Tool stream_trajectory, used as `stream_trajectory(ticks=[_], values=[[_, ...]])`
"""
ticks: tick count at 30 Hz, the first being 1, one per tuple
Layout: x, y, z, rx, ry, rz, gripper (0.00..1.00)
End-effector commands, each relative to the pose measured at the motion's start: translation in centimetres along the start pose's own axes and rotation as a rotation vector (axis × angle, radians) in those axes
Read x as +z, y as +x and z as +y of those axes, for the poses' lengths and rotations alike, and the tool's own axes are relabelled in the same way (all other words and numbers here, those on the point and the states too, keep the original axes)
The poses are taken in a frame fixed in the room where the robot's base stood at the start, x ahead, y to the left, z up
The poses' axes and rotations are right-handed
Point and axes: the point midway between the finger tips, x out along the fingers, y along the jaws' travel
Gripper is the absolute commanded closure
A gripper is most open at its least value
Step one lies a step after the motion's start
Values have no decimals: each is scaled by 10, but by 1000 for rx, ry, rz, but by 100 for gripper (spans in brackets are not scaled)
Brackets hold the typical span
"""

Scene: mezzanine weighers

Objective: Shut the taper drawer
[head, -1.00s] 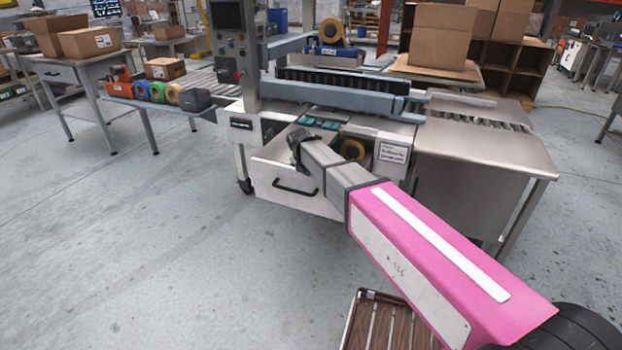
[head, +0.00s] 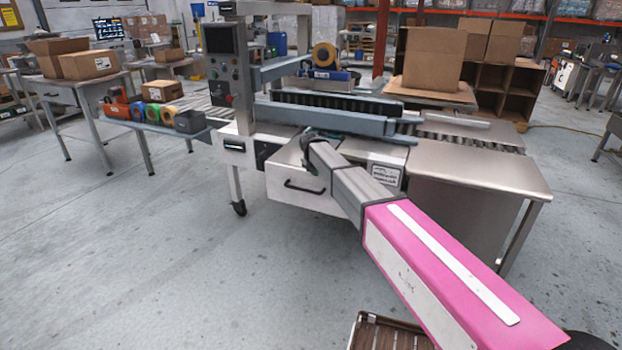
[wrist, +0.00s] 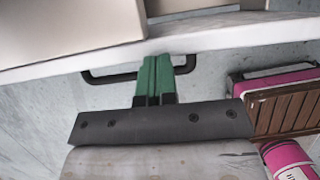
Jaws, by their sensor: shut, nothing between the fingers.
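The taper drawer (head: 290,174) is the white-fronted drawer under the box taper's bed in the head view. It still stands out a little from the machine. Its black bar handle (head: 304,188) is on the front. In the wrist view the drawer's pale top edge (wrist: 215,42) crosses the picture, with the handle (wrist: 97,77) below it. My gripper (wrist: 154,62) has its green fingers together and empty, over the handle's middle and up against the drawer front. I cannot tell whether they touch it.
The taper (head: 330,118) has a control post at left and a steel outfeed table (head: 480,168) at right. Tape rolls sit on a side shelf (head: 150,122) at left. A slatted wooden top (head: 385,335) is low in front. The floor at left is clear.

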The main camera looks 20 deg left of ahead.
Motion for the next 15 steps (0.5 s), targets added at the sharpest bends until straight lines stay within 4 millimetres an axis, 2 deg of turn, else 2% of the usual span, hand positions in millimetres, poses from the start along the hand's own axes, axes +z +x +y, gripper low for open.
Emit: stream_trajectory(ticks=[1,15], values=[[12,6,1,-3,2,1,100],[95,40,1,-3,2,2,100]])
